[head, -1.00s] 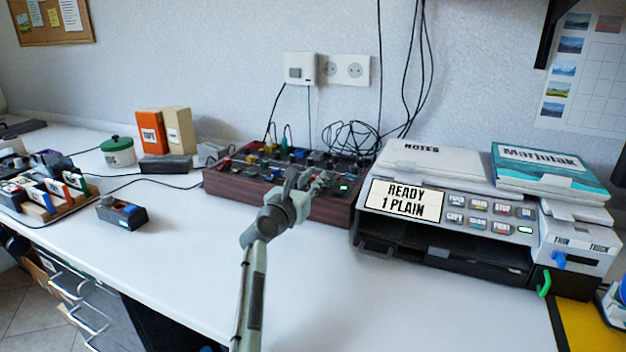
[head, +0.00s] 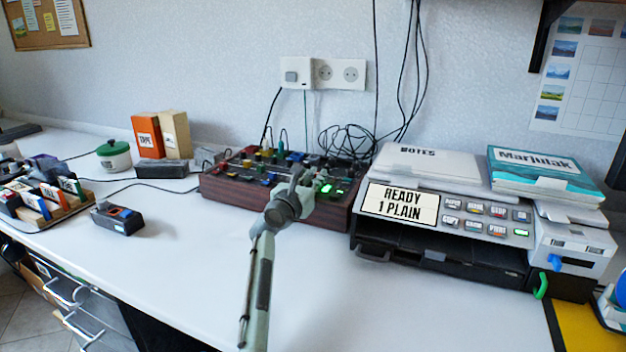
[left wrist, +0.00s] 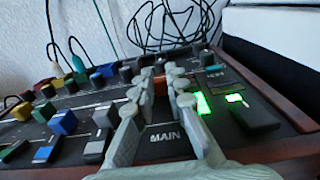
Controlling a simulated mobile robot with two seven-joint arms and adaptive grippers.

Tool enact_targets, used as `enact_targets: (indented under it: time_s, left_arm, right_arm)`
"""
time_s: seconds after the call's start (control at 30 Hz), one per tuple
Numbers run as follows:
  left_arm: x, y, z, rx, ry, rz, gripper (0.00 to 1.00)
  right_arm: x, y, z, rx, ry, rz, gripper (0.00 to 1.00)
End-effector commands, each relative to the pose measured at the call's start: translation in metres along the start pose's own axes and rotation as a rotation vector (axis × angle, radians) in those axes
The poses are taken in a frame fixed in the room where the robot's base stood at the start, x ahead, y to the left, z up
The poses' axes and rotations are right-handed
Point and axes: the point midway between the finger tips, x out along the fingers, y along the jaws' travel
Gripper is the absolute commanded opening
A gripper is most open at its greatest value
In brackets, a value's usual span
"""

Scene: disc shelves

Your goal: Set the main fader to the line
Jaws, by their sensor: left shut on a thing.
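The mixer (head: 240,190), a dark panel in a reddish-brown wooden case, stands against the back of the desk. In the left wrist view the main fader's orange-red cap (left wrist: 160,86) shows between the fingertips, above the white word MAIN on the panel (left wrist: 165,137). My left gripper (left wrist: 168,78) is shut on this cap, with a finger on either side. In the head view my left gripper (head: 300,180) reaches over the mixer's right part and hides the cap. The line for the fader cannot be made out. My right gripper is in neither view.
Green lights (left wrist: 203,103) and a dark fader cap (left wrist: 255,116) lie just right of my fingers. Blue, yellow and grey caps (left wrist: 63,121) crowd the left. The printer (head: 450,230) stands close on the right. The desk's front (head: 180,270) is clear.

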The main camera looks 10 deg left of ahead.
Motion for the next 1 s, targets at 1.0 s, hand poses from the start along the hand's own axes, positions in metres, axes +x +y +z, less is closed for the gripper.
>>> enact_targets:
  time_s: [1.0]
  left_arm:
    - [0.0, 0.0, 0.068, -0.002, -0.005, 0.001, 0.34]
  right_arm:
    - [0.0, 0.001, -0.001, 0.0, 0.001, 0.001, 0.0]
